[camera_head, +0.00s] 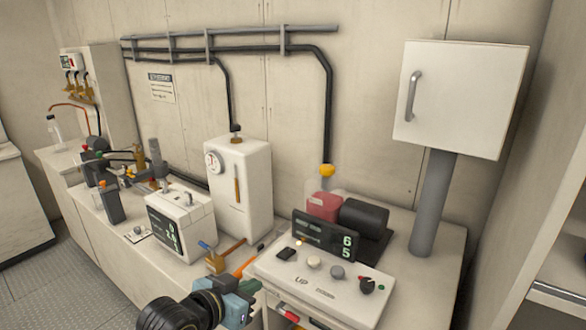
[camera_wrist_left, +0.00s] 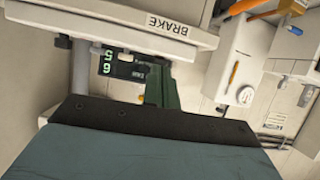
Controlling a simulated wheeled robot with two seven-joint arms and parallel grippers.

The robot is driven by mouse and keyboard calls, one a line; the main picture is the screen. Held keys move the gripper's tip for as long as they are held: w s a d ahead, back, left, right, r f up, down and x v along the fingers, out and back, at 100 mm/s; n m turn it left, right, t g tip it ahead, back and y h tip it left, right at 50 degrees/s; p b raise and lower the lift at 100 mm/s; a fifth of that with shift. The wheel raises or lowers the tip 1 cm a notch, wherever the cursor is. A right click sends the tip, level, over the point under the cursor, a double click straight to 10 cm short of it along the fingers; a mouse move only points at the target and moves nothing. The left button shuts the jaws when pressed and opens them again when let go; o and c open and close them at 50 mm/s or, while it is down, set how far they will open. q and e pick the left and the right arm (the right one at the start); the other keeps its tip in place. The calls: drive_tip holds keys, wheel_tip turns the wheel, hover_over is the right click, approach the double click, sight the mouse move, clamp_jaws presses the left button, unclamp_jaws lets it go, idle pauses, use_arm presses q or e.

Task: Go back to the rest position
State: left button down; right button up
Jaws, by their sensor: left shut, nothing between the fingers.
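My left gripper (camera_head: 246,290) is at the bottom centre of the head view, in front of the white console (camera_head: 325,292). It is shut and empty. In the left wrist view its dark green fingers (camera_wrist_left: 160,88) are together, with the console's display (camera_wrist_left: 122,65) behind them. The console carries a dark display (camera_head: 325,238) reading 6 and 5, knobs and a red-and-black control. My right gripper is in neither view.
A white box with a display (camera_head: 180,225) and a tall white unit (camera_head: 240,185) stand left of the console. An orange-handled tool (camera_head: 247,264) lies near my left gripper. A white cabinet (camera_head: 460,95) on a grey post (camera_head: 433,205) stands at right. Grey floor (camera_head: 65,285) shows at lower left.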

use_arm(q)
drive_tip(key=s+a+f+n+g+y, duration=0.1)
drive_tip(key=s+a+f+g+y, duration=0.2)
drive_tip(key=s, duration=0.7)
drive_tip(key=s+a+f+n+g+y, duration=0.15)
drive_tip(key=s+a+f, duration=0.3)
drive_tip(key=s, duration=0.45)
drive_tip(key=s+a+f+n+g+y, duration=0.1)
drive_tip(key=s+a+f+g+y, duration=0.2)
drive_tip(key=s, duration=0.7)
wheel_tip(320, 180, down, 29)
drive_tip(key=s+g+h+b, duration=0.1)
drive_tip(key=s+g+b, duration=0.1)
drive_tip(key=s+a+f+b, duration=0.1)
drive_tip(key=s+a+f, duration=0.2)
drive_tip(key=s+f, duration=1.2)
drive_tip(key=shift+s+g, duration=0.45)
drive_tip(key=shift+s, duration=0.05)
drive_tip(key=shift+a+f, duration=0.1)
drive_tip(key=shift+w+m, duration=0.1)
drive_tip(key=shift+m, duration=0.15)
